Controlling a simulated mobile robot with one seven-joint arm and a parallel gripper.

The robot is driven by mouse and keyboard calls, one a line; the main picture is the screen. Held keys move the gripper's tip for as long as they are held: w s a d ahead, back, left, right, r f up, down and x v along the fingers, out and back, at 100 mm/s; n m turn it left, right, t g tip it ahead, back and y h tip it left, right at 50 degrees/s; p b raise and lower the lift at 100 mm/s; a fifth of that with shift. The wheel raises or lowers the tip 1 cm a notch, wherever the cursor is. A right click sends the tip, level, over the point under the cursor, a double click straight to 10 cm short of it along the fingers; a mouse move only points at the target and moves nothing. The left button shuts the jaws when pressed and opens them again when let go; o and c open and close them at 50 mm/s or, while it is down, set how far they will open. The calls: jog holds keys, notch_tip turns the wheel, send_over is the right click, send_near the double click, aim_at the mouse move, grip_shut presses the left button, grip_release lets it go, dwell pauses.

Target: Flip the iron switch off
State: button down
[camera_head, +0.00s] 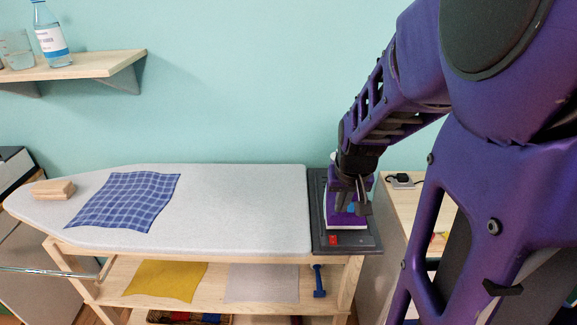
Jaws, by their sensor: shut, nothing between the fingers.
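The iron (346,222) is purple with a pale base and stands on a dark rest plate (319,206) at the right end of the ironing board. A small red switch (334,240) sits on the front part of the plate, just in front of the iron. I cannot tell the switch's position. My gripper (357,208) points down over the iron, behind and slightly right of the red switch. It is shut and holds nothing. My gripper hides much of the iron. I cannot tell whether the fingers touch it.
The grey ironing board (240,205) carries a blue checked cloth (125,200) and a wooden block (54,189). A shelf below holds a yellow cloth (165,281), a grey cloth (264,283) and a blue tool (319,281). A wall shelf (90,66) is upper left.

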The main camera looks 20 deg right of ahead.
jog(key=b, duration=0.3)
send_near(333, 237)
jog(key=x, duration=0.5)
jog(key=shift+w, duration=0.3)
jog(key=shift+b+x, duration=0.7)
jog(key=shift+x, duration=0.05)
jog(key=shift+s, duration=0.15)
jog(key=shift+d+f+b, duration=0.1)
jog(key=shift+f+b, duration=0.45)
jog(key=shift+b, duration=0.05)
jog(key=shift+r+p, duration=0.3)
jog(key=shift+f, duration=0.1)
